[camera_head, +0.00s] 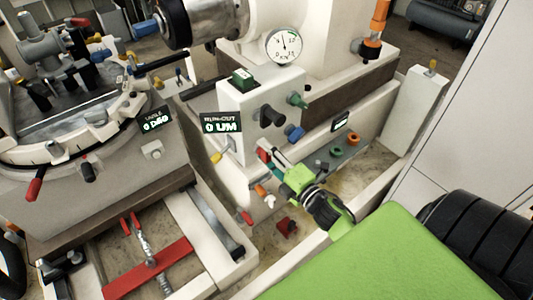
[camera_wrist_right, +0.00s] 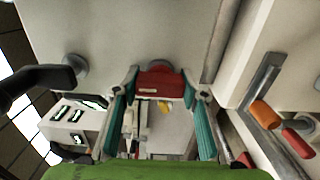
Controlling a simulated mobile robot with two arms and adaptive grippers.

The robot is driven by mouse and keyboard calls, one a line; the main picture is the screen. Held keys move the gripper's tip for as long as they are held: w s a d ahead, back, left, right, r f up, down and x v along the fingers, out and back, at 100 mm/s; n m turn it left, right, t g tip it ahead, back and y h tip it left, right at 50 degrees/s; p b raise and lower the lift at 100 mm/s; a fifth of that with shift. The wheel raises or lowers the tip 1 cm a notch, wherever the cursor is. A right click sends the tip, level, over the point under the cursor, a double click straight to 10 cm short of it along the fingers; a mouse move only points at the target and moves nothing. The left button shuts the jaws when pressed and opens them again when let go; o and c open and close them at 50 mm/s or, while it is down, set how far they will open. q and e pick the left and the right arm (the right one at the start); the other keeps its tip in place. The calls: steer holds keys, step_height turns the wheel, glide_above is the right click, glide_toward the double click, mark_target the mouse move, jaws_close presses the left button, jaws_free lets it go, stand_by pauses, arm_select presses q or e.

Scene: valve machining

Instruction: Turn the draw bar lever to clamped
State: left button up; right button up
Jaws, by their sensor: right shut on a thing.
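My right gripper (camera_head: 273,163) is in front of the white machine housing (camera_head: 285,88), reaching in from the lower right. Its teal fingers are shut on a red handle (camera_head: 263,154), apparently the draw bar lever's. In the right wrist view the red handle (camera_wrist_right: 160,82) sits between the two fingertips (camera_wrist_right: 160,88), close to the pale panel. The handle's link to the machine is mostly hidden, and I cannot read a clamped mark. My left gripper is not in view.
A black knob (camera_head: 271,116), a green knob (camera_head: 298,101) and a blue knob (camera_head: 294,133) stick out above the gripper. Orange (camera_head: 261,190) and red (camera_head: 246,217) handles lie below it. A dial gauge (camera_head: 284,46) and a run-out display (camera_head: 221,126) stand nearby.

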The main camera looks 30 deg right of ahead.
steer(key=o, duration=1.1)
steer(key=s, duration=0.8)
steer(key=s+d, duration=0.1)
steer(key=s, duration=0.3)
steer(key=shift+f, duration=0.1)
steer(key=s+a+f+m+g+h, duration=0.1)
steer(key=s+f+m+g, duration=0.25)
steer(key=f, duration=0.75)
steer(key=s+a+f+m+g, duration=0.15)
steer(key=f+m, duration=0.25)
steer(key=f, duration=0.7)
steer(key=s+a+f+m+g+h, duration=0.1)
steer(key=s+f+m+g, duration=0.25)
steer(key=f, duration=0.75)
steer(key=s+a+f+m+g, duration=0.2)
steer(key=s+f, duration=0.3)
steer(key=s, duration=0.3)
steer(key=s+a+f+m+g, duration=0.1)
steer(key=s+a+f+g, duration=0.1)
steer(key=s+f, duration=0.4)
steer(key=s+a+f+m+g, duration=0.2)
steer(key=s+f+g, duration=0.2)
steer(key=s, duration=0.6)
steer(key=shift+a+f+m+g+y, duration=0.1)
steer(key=shift+f+m+g+y, duration=0.1)
steer(key=shift+f, duration=0.4)
steer(key=shift+a+f+m+g+y, duration=0.1)
steer(key=shift+f+y, duration=0.1)
steer(key=shift+f, duration=0.4)
